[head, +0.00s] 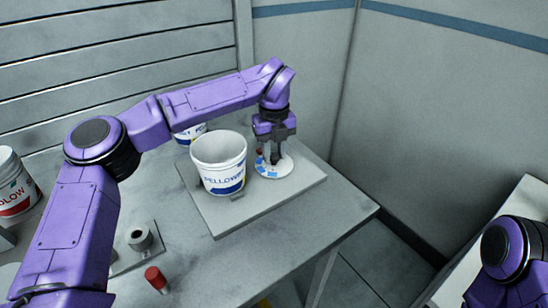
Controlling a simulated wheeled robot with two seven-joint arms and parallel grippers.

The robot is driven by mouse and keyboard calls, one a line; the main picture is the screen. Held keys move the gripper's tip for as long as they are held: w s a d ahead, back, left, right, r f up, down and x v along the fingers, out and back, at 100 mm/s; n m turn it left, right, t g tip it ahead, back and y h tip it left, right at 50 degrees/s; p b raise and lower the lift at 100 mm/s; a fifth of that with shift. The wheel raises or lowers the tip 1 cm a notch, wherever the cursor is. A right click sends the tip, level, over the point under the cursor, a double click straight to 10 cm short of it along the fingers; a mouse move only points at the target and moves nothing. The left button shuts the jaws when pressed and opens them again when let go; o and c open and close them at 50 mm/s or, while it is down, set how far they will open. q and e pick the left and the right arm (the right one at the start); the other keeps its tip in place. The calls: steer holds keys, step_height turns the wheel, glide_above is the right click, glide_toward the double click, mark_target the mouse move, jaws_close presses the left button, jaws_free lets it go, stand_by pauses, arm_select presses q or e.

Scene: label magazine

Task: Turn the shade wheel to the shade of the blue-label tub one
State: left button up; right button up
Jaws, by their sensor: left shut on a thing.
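The shade wheel (288,172) is a pale disc with blue and red patches, on the right part of a grey board. My left gripper (275,160) points down over the disc and is shut on the middle of the wheel; the fingers hide its centre. A white open tub with a blue label (218,165) stands on the board just left of the wheel. A second tub with blue on its label (188,136) stands behind it, partly hidden by my left arm. My right gripper is out of view; only part of my right arm shows at the lower right.
The grey board (222,222) lies on the table (310,222). A red-label tub (14,190) stands at the far left. A grey ring-shaped part (139,238) and a red-topped cylinder (156,279) are near the front. Walls close off the back; the table's right corner is clear.

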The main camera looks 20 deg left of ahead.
mark_target(274, 155)
arm_select(q)
steer(key=shift+n+b, duration=0.65)
steer(key=shift+n, duration=0.15)
steer(key=o, duration=1)
steer(key=shift+o, duration=0.2)
steer(key=shift+r, duration=0.1)
step_height(274, 155, up, 10)
steer(key=shift+r, duration=0.2)
